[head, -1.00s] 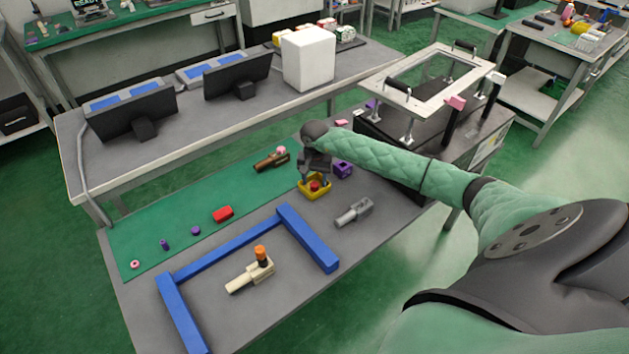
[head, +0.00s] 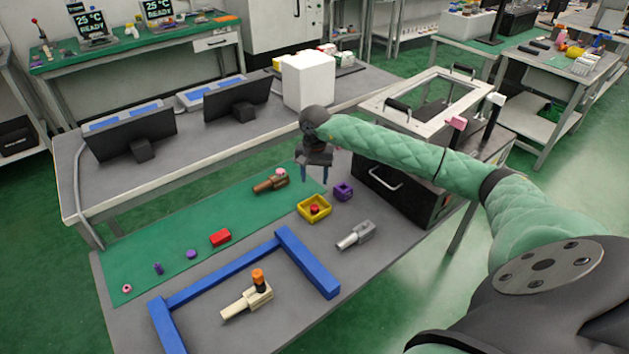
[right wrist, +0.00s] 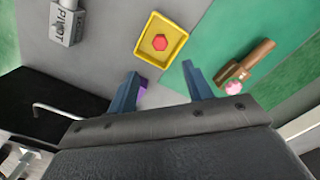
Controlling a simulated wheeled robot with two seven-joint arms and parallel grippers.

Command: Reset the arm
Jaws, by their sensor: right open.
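My right arm reaches in from the right in the head view, and its gripper (head: 315,172) hangs above the table, just behind the yellow tray. The gripper is open and empty; its two fingers (right wrist: 163,88) show apart in the right wrist view. The yellow tray (head: 327,212) holds a red piece (head: 314,210), and both also show in the right wrist view, tray (right wrist: 144,52) and red piece (right wrist: 160,43). Lever-like fixtures lie around: a grey one (head: 356,236), a brown one with a pink knob (head: 270,184), and a cream one with an orange knob (head: 246,300). My left gripper is not in view.
A blue frame (head: 225,266) surrounds the cream fixture. A purple block (head: 343,191) sits beside the tray, near a black box (head: 410,196) with a handle. A red block (head: 220,238) and small purple and pink pieces lie on the green mat (head: 150,240).

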